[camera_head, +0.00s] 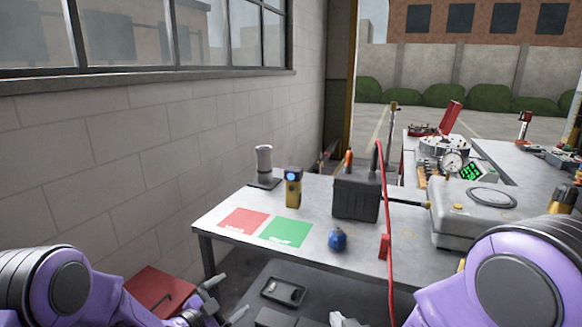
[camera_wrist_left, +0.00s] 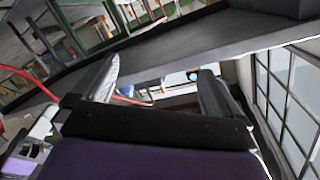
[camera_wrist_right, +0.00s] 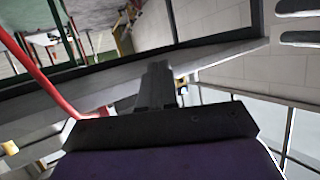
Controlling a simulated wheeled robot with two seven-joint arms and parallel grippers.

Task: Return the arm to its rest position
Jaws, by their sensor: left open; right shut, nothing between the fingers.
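My left arm (camera_head: 70,283) comes in low at the left of the head view. Its gripper (camera_head: 224,297) is in front of and below the near edge of the table. In the left wrist view the two fingers of the left gripper (camera_wrist_left: 160,70) stand wide apart with nothing held. My right arm (camera_head: 505,275) fills the lower right of the head view; I cannot make out its gripper clearly there. In the right wrist view the fingers of the right gripper (camera_wrist_right: 157,72) are pressed together and empty.
The grey table (camera_head: 220,205) carries a red pad (camera_head: 243,221), a green pad (camera_head: 286,233), a yellow device (camera_head: 293,188), a black box (camera_head: 356,197) and a blue round object (camera_head: 337,240). A red pole (camera_head: 387,220) rises near my right arm. A red box (camera_head: 160,290) sits beside my left arm.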

